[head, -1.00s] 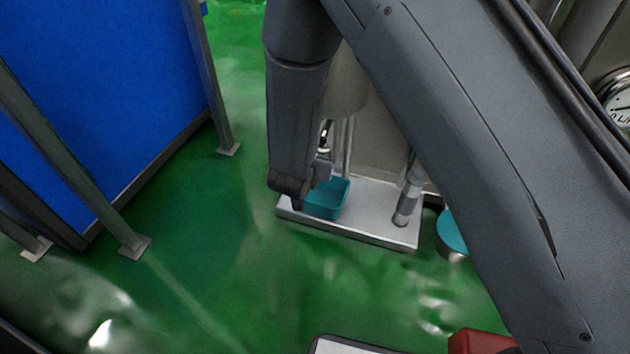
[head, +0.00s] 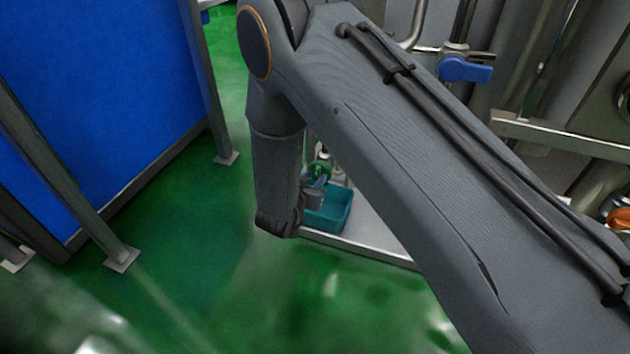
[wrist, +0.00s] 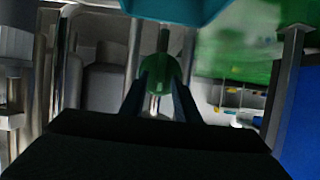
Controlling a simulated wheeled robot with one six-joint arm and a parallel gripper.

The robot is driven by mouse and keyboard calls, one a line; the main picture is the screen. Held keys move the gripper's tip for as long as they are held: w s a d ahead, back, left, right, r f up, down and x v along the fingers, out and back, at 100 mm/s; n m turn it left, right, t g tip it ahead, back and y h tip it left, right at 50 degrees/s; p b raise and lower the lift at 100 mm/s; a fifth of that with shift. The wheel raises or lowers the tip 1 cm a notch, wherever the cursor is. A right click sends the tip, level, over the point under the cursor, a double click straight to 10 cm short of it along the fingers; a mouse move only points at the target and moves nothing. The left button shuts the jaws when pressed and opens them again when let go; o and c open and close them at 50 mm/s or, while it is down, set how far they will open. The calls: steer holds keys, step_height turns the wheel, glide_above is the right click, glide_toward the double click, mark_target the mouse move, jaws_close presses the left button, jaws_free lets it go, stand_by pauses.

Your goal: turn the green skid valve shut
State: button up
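The green valve handle (head: 319,170) shows small beside the lower end of my arm, just behind the teal bin. In the wrist view the green handle (wrist: 160,74) is straight ahead, in line with the gap between my fingers. My gripper (wrist: 161,84) has its two dark fingers spread, with a gap between them, and the tips are close to the sides of the handle. Whether they touch it cannot be told. In the head view my gripper (head: 314,192) is mostly hidden by my wrist. The valve body is largely hidden.
A teal bin (head: 340,212) stands on the metal skid base (head: 375,247), close under my gripper; its edge also shows in the wrist view (wrist: 180,8). Pipes and a blue-handled valve (head: 467,70) are at the right. A blue panel (head: 90,90) stands left. Green floor is clear between.

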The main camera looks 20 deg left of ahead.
steer(key=shift+w+f, duration=0.15)
steer(key=shift+w, duration=0.2)
jaws_close()
